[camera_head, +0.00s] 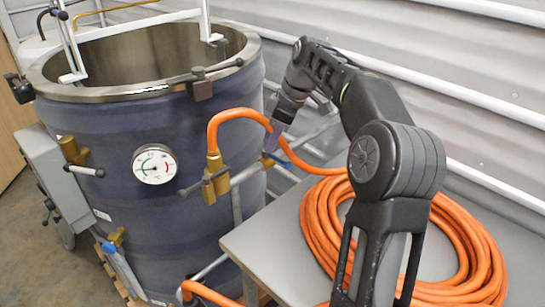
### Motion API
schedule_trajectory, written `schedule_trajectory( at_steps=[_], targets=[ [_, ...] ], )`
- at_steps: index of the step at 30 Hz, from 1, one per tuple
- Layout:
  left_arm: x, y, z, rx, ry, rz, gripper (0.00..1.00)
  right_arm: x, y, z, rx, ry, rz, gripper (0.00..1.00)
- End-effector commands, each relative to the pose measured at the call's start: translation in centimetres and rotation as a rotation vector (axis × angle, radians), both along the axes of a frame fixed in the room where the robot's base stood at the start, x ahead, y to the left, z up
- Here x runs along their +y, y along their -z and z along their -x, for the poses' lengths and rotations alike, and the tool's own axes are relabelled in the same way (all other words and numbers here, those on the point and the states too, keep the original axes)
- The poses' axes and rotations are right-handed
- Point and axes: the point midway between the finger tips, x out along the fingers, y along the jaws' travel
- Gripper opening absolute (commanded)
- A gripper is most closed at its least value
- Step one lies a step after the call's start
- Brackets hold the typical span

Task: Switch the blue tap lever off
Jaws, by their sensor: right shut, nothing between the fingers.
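My right gripper (272,139) reaches down from the upper right beside the vat's right wall. Its fingers are shut and empty. An orange hose passes close by and hides part of this spot. A brass tap (214,172) with a dark lever (192,188) sits to the left of the fingertips. Another blue lever (108,247) is on a brass tap low on the vat's left side. My left gripper is not in view.
The large blue-grey vat (205,235) has a steel rim and a dial gauge (154,164). A coiled orange hose (465,245) lies on a grey table (262,243) at right. A ribbed wall stands close behind my right arm.

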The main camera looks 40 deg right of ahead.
Motion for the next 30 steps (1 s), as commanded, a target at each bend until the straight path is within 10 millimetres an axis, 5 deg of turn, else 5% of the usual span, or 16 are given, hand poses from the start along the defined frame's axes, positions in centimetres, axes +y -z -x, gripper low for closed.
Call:
schedule_trajectory(
  at_steps=[3, 7, 30],
  targets=[
    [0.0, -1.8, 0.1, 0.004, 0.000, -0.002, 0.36, -0.9, -3.0, -0.1, -0.001, 0.000, -0.001, 0.00],
    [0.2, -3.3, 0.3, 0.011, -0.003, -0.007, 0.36, -1.3, -4.3, -0.1, 0.002, -0.001, -0.002, 0.00],
    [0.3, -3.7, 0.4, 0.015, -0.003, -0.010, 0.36, -1.5, -4.5, -0.2, 0.001, -0.003, -0.003, 0.00]
  ],
)
